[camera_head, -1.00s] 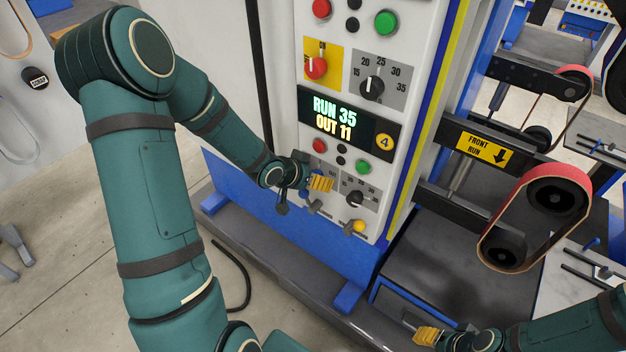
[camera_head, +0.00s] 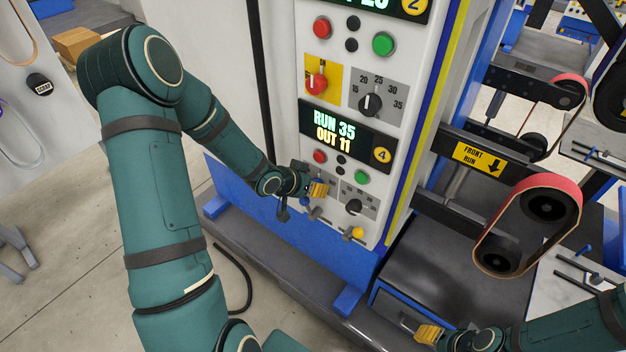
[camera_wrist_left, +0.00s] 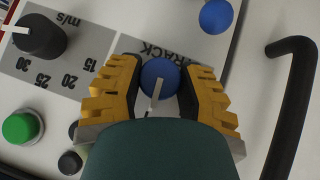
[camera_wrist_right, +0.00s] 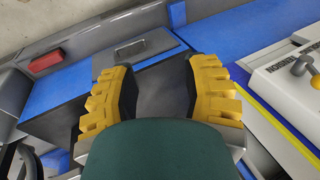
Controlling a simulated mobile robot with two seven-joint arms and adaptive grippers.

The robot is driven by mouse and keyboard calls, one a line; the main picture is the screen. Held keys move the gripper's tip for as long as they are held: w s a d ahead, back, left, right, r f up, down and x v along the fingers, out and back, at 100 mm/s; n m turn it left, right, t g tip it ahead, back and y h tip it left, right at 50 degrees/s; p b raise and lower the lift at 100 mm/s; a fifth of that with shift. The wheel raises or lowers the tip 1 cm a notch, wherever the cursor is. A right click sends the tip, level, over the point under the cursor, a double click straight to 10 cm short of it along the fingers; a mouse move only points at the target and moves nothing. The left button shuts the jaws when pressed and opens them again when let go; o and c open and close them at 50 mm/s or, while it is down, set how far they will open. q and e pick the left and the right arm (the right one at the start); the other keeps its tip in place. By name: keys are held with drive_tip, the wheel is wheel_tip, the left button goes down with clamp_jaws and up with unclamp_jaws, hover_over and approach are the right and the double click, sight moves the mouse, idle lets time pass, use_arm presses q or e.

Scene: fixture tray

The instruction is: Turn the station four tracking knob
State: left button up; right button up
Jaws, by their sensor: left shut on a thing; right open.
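The station four panel shows a display (camera_head: 345,134) reading RUN 35, OUT 11, with a yellow 4 badge (camera_head: 382,155). My left gripper (camera_head: 318,189) is at the left of this panel's lower controls. In the left wrist view, its yellow fingers (camera_wrist_left: 160,90) are shut on a round blue knob (camera_wrist_left: 159,76) with a pale pointer line, one finger on each side. The partly covered label beside it reads TRACK. In the head view the gripper hides the knob. My right gripper (camera_wrist_right: 160,90) is open and empty; it also shows low in the head view (camera_head: 428,334).
A black m/s dial (camera_wrist_left: 40,37) and a green button (camera_wrist_left: 22,127) are close to the left gripper. Another blue part (camera_wrist_left: 216,15) and a black handle (camera_wrist_left: 293,100) are on its other side. A red-edged belt unit (camera_head: 527,225) stands right of the panel.

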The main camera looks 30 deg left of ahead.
use_arm(q)
drive_tip(key=shift+r+n+h+p, duration=0.2)
drive_tip(key=shift+n+h+p, duration=1)
drive_tip(key=shift+p, duration=4.6)
drive_tip(key=shift+f+h+p, duration=0.2)
drive_tip(key=shift+h+p, duration=0.3)
drive_tip(key=shift+h, duration=0.1)
drive_tip(key=o, duration=1.2)
drive_tip(key=v, duration=1.2)
drive_tip(key=shift+s+f, duration=0.15)
drive_tip(key=shift+f, duration=0.05)
drive_tip(key=shift+d, duration=0.1)
